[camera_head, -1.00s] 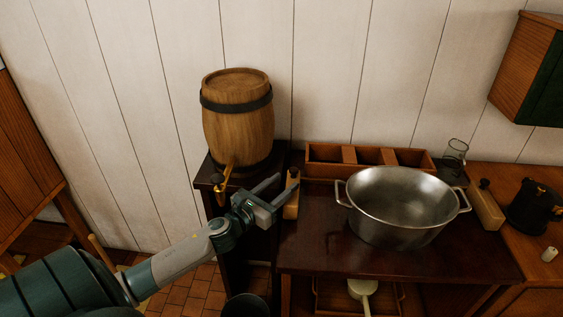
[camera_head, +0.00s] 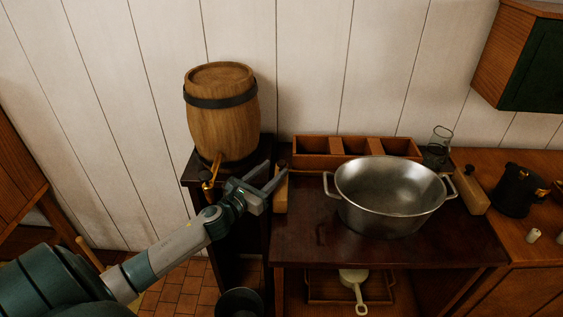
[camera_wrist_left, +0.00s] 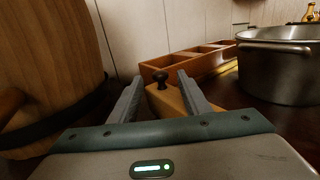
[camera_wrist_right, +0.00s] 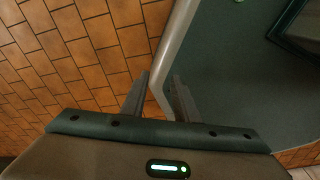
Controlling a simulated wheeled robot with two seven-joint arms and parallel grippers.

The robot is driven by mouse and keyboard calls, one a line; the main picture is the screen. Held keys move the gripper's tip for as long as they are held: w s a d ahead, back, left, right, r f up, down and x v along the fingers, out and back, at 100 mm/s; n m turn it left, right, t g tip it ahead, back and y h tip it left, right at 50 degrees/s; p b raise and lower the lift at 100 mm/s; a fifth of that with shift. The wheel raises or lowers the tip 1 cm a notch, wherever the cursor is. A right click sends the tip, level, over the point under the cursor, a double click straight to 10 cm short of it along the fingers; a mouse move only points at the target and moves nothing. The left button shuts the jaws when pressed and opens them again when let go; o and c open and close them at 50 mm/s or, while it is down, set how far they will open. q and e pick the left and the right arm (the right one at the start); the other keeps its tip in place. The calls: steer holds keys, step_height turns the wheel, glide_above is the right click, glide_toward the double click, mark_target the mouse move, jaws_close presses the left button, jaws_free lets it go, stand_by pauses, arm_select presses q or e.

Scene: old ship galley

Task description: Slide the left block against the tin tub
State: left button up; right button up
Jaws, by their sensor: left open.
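The left block (camera_head: 281,194) is a pale wooden block with a dark knob, standing at the left edge of the dark table, left of the tin tub (camera_head: 390,205) with a clear gap between them. My left gripper (camera_head: 275,172) is open at the block. In the left wrist view the block (camera_wrist_left: 166,101) and its knob show between the fingers, partly hidden by the right finger; I cannot tell whether they touch it. The tub (camera_wrist_left: 283,75) shows further right there. My right gripper (camera_wrist_right: 161,78) is open, low over the floor, with a pale bar passing by its fingers.
A wooden barrel (camera_head: 222,115) with a brass tap stands on a stand left of the table. A divided wooden box (camera_head: 310,146) is behind the tub. A second block (camera_head: 474,190) and a glass (camera_head: 438,150) are at the right. Tabletop (camera_head: 305,228) between left block and tub is bare.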

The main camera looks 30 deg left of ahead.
mark_target(279, 165)
arm_select(q)
steer(key=w+p, duration=0.1)
steer(key=w, duration=0.2)
steer(key=shift+w+r, duration=0.1)
steer(key=shift+w, duration=0.05)
steer(key=shift+w+d, duration=0.1)
steer(key=shift+w, duration=0.9)
arm_select(e)
steer(key=shift+a+r, duration=0.35)
steer(key=shift+r, duration=0.4)
steer(key=shift+d, duration=0.15)
